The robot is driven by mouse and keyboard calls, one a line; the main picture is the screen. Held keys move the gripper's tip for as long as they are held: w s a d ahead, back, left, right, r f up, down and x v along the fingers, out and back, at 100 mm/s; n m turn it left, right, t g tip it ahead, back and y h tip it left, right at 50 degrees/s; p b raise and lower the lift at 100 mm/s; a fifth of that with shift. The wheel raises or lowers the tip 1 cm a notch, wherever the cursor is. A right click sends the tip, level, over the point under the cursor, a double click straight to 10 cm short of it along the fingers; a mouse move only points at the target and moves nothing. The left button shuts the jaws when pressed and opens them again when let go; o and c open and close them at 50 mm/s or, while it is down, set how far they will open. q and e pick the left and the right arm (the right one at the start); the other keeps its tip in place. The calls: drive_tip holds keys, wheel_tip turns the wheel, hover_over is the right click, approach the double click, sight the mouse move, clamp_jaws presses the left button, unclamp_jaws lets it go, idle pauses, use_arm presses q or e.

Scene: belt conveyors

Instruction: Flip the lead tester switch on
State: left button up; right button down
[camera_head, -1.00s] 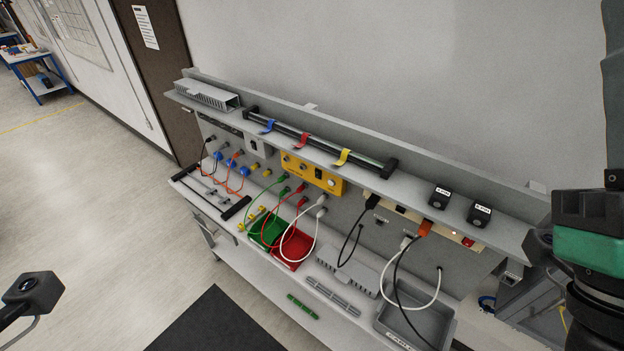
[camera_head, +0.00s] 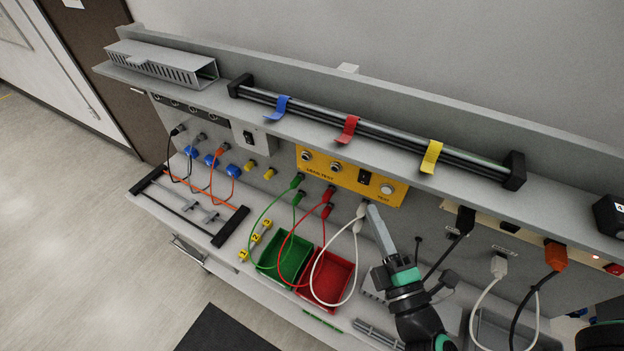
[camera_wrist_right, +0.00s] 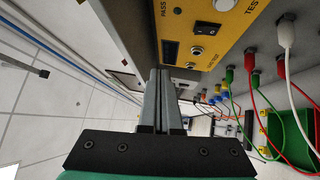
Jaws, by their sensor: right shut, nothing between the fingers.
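The lead tester is a yellow panel (camera_head: 345,179) on the upright back of the bench, under the shelf. It carries round sockets, a small black rocker switch (camera_head: 364,177) and a round button (camera_head: 387,189). In the right wrist view the rocker (camera_wrist_right: 207,30) shows on the yellow face (camera_wrist_right: 235,35); I cannot tell which way it is set. My right gripper (camera_head: 371,208) is shut and empty, its tips just below the panel, apart from the switch in the picture. In the wrist view its closed fingers (camera_wrist_right: 160,72) point left of the rocker. My left gripper is out of view.
Green leads (camera_head: 270,202), red leads (camera_head: 300,215) and a white lead (camera_head: 335,250) hang by the panel. A green bin (camera_head: 262,262) and red bin (camera_head: 340,268) stand below. The shelf above holds a rail with blue, red and yellow straps (camera_head: 432,157).

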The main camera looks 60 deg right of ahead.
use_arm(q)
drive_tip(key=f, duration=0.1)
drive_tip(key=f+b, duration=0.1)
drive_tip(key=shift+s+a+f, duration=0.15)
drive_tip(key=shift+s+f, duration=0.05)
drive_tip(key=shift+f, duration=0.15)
use_arm(e)
wheel_tip(320, 180, down, 6)
drive_tip(key=s+n+y, duration=0.1)
drive_tip(key=s, duration=0.1)
drive_tip(key=shift+s+a+g, duration=0.25)
drive_tip(key=shift+s+g, duration=0.05)
drive_tip(key=p, duration=0.4)
approach(363, 179)
drive_tip(key=w+d+r, duration=0.2)
drive_tip(key=w+d, duration=0.1)
drive_tip(key=w, duration=0.3)
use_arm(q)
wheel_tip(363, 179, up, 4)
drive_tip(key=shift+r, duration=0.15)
use_arm(e)
drive_tip(key=shift+s+d+f, duration=0.1)
drive_tip(key=shift+s, duration=0.05)
